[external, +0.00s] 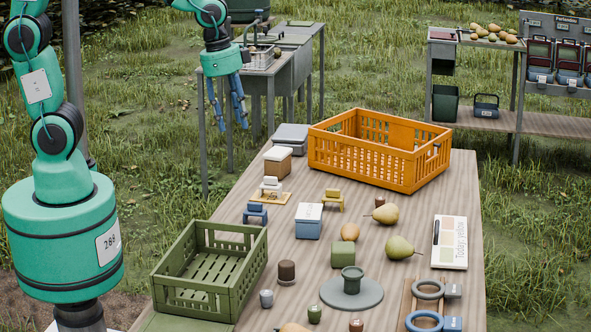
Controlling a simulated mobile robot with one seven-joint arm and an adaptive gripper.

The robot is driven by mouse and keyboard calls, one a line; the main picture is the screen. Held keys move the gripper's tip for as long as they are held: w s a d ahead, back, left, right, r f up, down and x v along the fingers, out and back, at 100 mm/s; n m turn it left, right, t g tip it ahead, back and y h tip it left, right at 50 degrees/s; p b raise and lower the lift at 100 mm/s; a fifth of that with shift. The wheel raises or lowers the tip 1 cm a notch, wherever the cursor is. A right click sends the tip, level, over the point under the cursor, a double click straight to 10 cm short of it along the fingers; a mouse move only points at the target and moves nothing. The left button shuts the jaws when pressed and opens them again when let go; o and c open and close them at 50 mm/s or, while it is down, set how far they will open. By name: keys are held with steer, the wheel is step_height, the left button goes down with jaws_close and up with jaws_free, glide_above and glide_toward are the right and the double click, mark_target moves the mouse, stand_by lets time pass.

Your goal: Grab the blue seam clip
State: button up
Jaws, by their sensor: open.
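A small blue clip-like piece (256,213), which looks like the blue seam clip, stands on the wooden table between the green crate and a blue box with a white lid. A similar yellow piece (333,199) stands to its right, and a white one (271,186) sits on a tan base behind it. My gripper (232,122) hangs high beyond the table's left edge, fingers pointing down. It is open, with nothing visible between the fingers, and well apart from the blue piece.
An orange crate (360,171) stands at the back and an empty green crate (216,249) at the front left. The blue box (308,223) stands close to the blue piece. Pears (400,247), a grey disc (368,295) and a blue ring (409,321) lie further right and forward.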

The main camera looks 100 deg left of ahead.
steer(key=w+a+f+g, duration=0.1)
steer(key=a+f+g, duration=0.1)
steer(key=a+f, duration=1)
step_height(320, 180, down, 3)
steer(key=shift+w+a+r+h, duration=0.1)
steer(key=shift+w+a+h, duration=0.15)
steer(key=shift+h, duration=0.15)
steer(key=b, duration=0.1)
glide_above(254, 204)
steer(key=shift+a+f, duration=0.1)
steer(key=shift+f, duration=4.25)
steer(key=shift+f, duration=0.1)
steer(key=shift+f+b, duration=1.05)
steer(key=shift+f, duration=1.5)
jaws_close()
